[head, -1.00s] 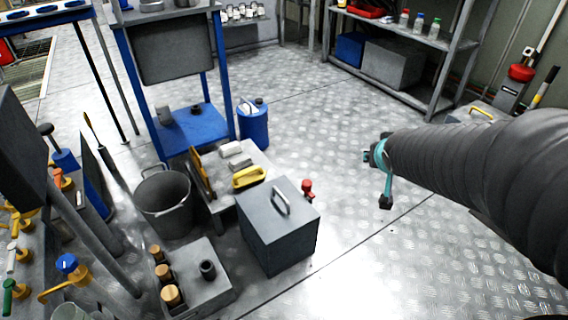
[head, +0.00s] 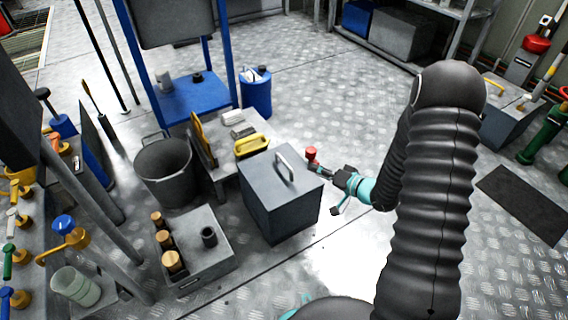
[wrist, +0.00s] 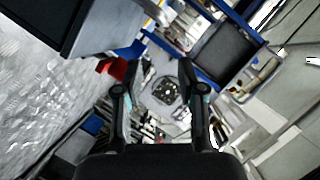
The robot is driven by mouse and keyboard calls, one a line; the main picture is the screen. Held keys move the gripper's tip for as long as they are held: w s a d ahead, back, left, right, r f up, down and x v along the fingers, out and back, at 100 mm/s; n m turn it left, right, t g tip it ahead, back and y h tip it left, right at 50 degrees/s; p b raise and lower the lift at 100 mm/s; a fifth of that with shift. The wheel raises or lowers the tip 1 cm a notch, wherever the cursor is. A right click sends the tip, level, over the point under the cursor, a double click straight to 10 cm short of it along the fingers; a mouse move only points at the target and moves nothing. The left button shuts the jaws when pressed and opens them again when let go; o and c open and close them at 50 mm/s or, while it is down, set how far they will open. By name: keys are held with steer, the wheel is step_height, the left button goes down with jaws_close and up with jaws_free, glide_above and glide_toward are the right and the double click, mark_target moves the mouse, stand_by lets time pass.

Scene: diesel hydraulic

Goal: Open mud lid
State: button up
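A dark grey box (head: 279,208) stands on the floor near the middle of the head view. Its flat lid (head: 262,174) is shut and carries a light metal handle (head: 285,166). I take this to be the mud lid. My gripper (head: 328,171) is just to the right of the lid's right edge, apart from the handle. In the wrist view my gripper (wrist: 154,72) has its two fingers spread with nothing between them. The dark box also shows at the top left of the wrist view (wrist: 105,22).
A red knob (head: 311,153) is close by my gripper, behind the box. Open floor lies behind the box.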

mark_target(284, 160)
steer(key=shift+s+a+f+y, duration=0.25)
steer(key=shift+a+f+y, duration=0.15)
steer(key=shift+a+f, duration=0.2)
steer(key=b+x, duration=0.1)
steer(key=x, duration=1.2)
jaws_close()
